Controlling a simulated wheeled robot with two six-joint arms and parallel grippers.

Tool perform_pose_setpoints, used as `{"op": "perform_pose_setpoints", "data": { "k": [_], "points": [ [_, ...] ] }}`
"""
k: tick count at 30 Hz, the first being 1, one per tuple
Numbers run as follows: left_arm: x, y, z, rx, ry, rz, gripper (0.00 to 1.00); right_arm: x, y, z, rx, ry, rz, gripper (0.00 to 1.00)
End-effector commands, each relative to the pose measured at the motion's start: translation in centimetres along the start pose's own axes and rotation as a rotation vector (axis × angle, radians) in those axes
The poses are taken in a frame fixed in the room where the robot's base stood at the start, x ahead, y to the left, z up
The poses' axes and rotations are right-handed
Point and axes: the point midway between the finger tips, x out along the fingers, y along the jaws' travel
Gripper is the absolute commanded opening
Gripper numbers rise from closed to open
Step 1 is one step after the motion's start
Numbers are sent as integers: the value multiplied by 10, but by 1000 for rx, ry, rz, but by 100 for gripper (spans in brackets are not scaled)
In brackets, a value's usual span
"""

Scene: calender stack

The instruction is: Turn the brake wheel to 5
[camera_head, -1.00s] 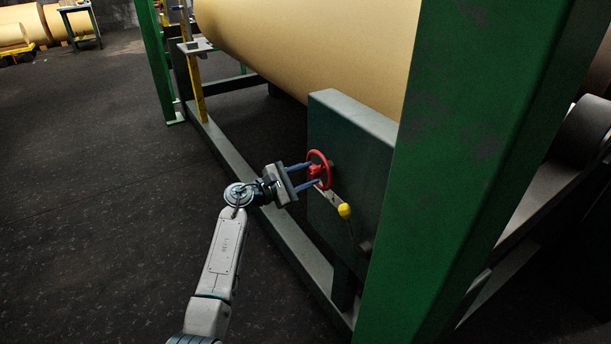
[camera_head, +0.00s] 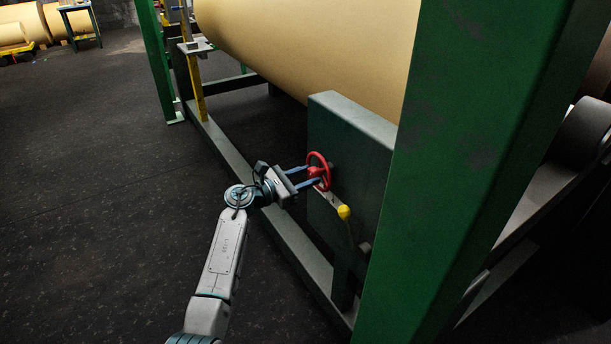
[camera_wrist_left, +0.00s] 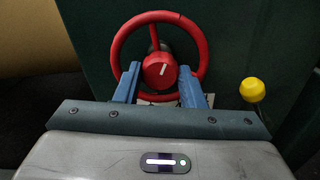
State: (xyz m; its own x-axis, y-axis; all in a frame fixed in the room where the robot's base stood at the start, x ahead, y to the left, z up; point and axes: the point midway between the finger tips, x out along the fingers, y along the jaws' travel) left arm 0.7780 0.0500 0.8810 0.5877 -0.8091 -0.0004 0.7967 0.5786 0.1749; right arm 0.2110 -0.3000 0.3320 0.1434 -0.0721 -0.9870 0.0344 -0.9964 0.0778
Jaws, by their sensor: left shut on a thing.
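The red brake wheel (camera_head: 328,161) is mounted on the front face of a dark green box (camera_head: 352,150). In the left wrist view its rim (camera_wrist_left: 160,15) stands above and around its round red hub (camera_wrist_left: 160,71), which carries a short white mark near upright. My left gripper (camera_head: 315,174) is shut on the hub, with one blue finger on each side of it. A pale plate (camera_wrist_left: 155,98) is partly hidden below the hub; no number on it is readable. My right gripper is in neither view.
A lever with a yellow knob (camera_head: 344,211) stands just right of and below the wheel. A green post (camera_head: 455,150) rises close on the right. A large tan roll (camera_head: 310,40) is behind the box. The dark floor (camera_head: 100,180) at left is clear.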

Motion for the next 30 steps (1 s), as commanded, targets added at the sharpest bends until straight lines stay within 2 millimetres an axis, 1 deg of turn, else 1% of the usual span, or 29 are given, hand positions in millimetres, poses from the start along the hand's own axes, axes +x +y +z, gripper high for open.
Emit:
{"op": "perform_pose_setpoints", "data": {
  "k": [9, 22, 23, 24, 26, 30],
  "points": [
    [0, 0, 0, -99, 1, 0, 13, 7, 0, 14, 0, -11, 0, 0],
    [0, 0, -1, -109, 0, 0, 13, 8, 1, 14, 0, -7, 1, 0],
    [0, 0, -1, -109, 0, 0, 38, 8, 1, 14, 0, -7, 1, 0],
    [0, 0, -1, -109, 0, 0, 46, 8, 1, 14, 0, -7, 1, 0],
    [0, 0, -1, -109, 0, 0, 57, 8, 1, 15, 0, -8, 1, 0],
    [0, 0, 0, -109, 0, 0, 58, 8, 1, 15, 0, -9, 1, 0]
  ]
}}
